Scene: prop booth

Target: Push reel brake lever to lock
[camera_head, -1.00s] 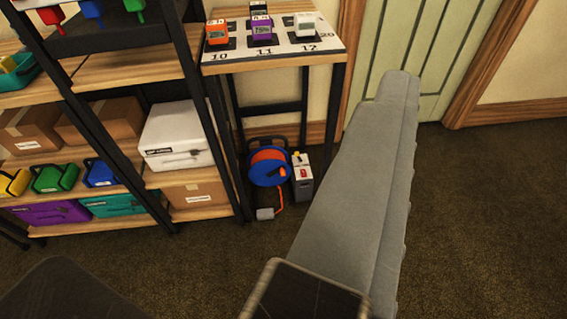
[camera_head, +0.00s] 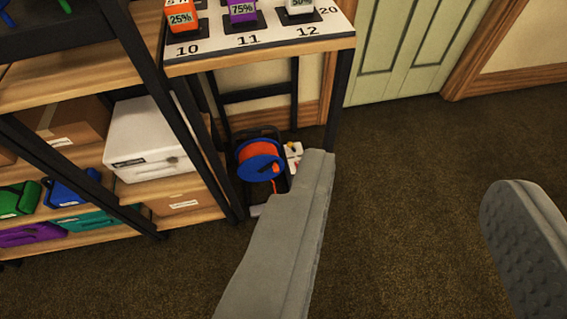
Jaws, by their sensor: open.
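A cable reel with a blue rim and orange cable (camera_head: 261,161) stands on the floor under the small table, in a dark frame. A small dark part shows on its face; I cannot tell whether it is the brake lever or how it is set. My gripper (camera_head: 414,178) is open and empty, with its two grey fingers wide apart. The left finger's tip is in front of the reel's lower right in the picture and hides part of the floor there. The right finger is over bare carpet, well to the right of the reel.
A white box (camera_head: 294,149) beside the reel is partly hidden by my left finger. The table (camera_head: 250,53) with numbered blocks stands above, its dark legs flanking the reel. A shelf (camera_head: 25,92) with boxes and cases fills the left. Carpet (camera_head: 410,200) to the right is clear.

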